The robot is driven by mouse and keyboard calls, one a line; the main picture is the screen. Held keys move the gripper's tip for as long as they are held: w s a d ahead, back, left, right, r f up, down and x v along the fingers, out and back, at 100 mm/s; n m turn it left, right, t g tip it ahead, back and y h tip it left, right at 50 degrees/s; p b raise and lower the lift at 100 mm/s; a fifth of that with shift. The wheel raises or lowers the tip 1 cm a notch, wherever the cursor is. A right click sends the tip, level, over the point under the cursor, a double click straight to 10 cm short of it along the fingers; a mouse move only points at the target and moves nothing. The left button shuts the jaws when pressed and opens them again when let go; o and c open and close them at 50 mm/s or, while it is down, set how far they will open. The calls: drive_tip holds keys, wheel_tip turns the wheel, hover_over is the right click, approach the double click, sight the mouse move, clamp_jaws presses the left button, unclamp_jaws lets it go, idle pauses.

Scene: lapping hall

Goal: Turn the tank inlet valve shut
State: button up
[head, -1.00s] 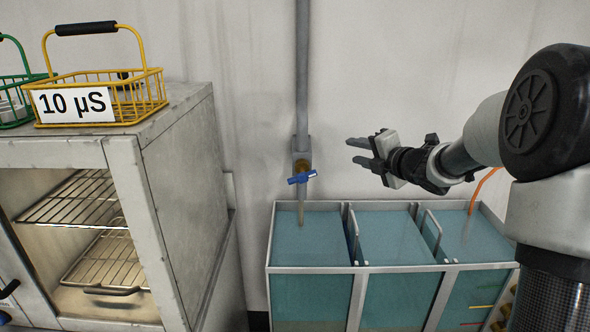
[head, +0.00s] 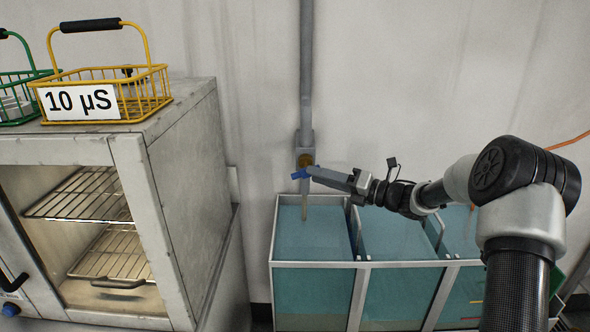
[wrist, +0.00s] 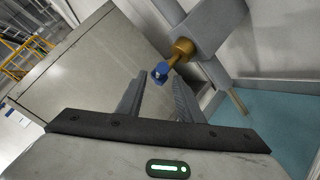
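The tank inlet valve has a brass body (head: 305,160) on a grey vertical pipe (head: 306,60) against the wall. Its blue handle (head: 298,174) lies across the pipe, partly hidden by my fingers. In the wrist view the handle (wrist: 160,73) is seen nearly end-on, just beyond and between my fingertips, with the brass stem (wrist: 182,48) behind it. My gripper (head: 316,172) reaches in from the right at handle height. It also shows in the wrist view (wrist: 157,80), with its fingers apart and nothing visibly clamped. I cannot tell whether a finger touches the handle.
Below the valve stands a tank (head: 360,264) with several water-filled compartments and a metal rim. A thin spout (head: 304,208) points into the left one. At left is a metal cabinet (head: 185,170) with a yellow basket (head: 150,88) marked "10 µS" on top.

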drive_tip(key=x, duration=0.8)
drive_tip(key=shift+f, duration=0.15)
clamp_jaws()
